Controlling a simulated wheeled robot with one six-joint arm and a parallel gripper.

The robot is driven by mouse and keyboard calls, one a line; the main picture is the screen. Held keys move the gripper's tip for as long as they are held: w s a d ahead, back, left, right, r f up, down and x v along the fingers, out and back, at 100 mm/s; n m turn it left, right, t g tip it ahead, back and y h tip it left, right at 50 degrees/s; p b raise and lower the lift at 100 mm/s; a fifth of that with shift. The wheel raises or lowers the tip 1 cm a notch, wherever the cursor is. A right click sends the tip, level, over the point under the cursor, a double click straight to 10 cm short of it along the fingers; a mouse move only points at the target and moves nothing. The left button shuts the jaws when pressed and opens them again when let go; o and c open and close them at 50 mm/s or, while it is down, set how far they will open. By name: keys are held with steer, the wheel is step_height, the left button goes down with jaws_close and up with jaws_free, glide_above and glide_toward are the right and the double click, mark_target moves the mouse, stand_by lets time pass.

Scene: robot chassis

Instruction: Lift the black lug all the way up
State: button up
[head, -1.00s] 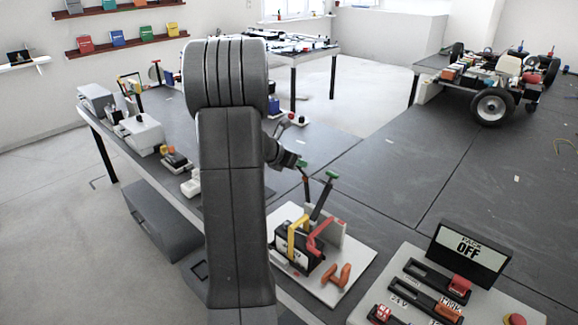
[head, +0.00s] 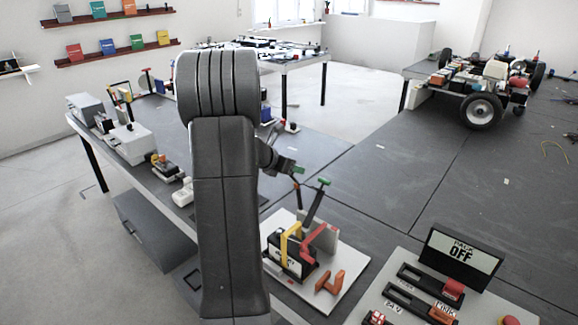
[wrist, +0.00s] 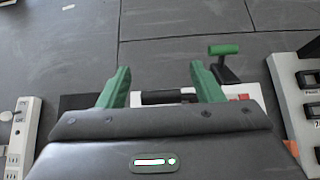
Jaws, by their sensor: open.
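A black lever arm with a green grip (head: 315,203), which I take to be the black lug, slants up from a black battery box (head: 291,266) on a white board. The lever also shows in the wrist view (wrist: 228,66), right of my fingers. My gripper (head: 287,167) is above and left of this lever, apart from it. In the wrist view my gripper (wrist: 162,82) has its two green fingers spread, with a dark bar lower down between them. I cannot tell whether that bar touches a finger.
The box carries a yellow strap (head: 284,243) and a red bent arm (head: 319,239). An orange handle (head: 330,282) lies on the board. A panel with an OFF display (head: 461,251) stands at right. The grey table behind the board (head: 400,195) is mostly clear.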

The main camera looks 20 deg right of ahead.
steer(key=shift+a, duration=0.1)
steer(key=v, duration=1.3)
steer(key=shift+a+r+b, duration=0.2)
steer(key=shift+b, duration=0.15)
steer(key=shift+s, duration=0.1)
steer(key=x, duration=1.3)
steer(key=shift+d+f+p, duration=0.2)
steer(key=shift+f+p, duration=0.1)
steer(key=shift+p, duration=0.05)
steer(key=shift+a+r, duration=0.1)
